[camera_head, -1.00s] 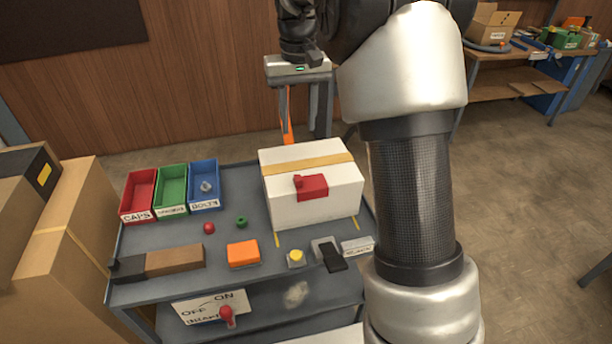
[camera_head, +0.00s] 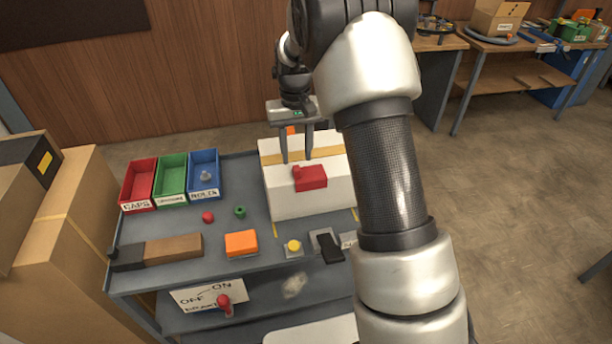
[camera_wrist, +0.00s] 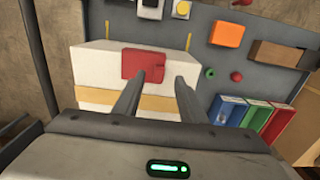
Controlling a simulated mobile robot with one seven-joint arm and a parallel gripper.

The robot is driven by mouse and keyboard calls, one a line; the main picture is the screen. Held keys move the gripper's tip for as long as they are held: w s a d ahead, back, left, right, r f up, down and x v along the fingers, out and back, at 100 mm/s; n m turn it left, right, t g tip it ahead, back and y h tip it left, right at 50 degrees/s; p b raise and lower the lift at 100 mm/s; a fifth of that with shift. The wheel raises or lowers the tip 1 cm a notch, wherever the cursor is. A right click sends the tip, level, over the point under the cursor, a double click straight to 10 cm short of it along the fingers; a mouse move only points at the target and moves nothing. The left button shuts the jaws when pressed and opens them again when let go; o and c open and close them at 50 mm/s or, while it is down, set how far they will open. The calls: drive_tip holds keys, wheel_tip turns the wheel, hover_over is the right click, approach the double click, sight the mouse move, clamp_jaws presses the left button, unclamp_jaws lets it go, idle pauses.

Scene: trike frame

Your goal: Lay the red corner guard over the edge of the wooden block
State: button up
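The red corner guard (camera_head: 311,177) lies over the front top edge of a white box (camera_head: 305,202) with a tan tape strip. It also shows in the wrist view (camera_wrist: 143,64). The wooden block (camera_head: 173,248) is a brown bar with a dark end, lying at the left front of the grey bench; it also shows in the wrist view (camera_wrist: 280,54). My gripper (camera_head: 296,158) is open and empty, pointing down, with its fingers over the box just behind the guard. In the wrist view its fingertips (camera_wrist: 159,76) appear near the guard's edge; contact cannot be told.
Red, green and blue bins (camera_head: 171,178) stand at the bench's back left. An orange block (camera_head: 241,243), a yellow button (camera_head: 293,247) and a black switch (camera_head: 328,246) line the front. A red ball (camera_head: 208,217) and green ring (camera_head: 240,212) lie between.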

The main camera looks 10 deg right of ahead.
sight(297, 170)
wheel_tip(297, 170, down, 5)
drive_tip(key=shift+f+p, duration=0.1)
drive_tip(key=shift+p, duration=0.2)
clamp_jaws()
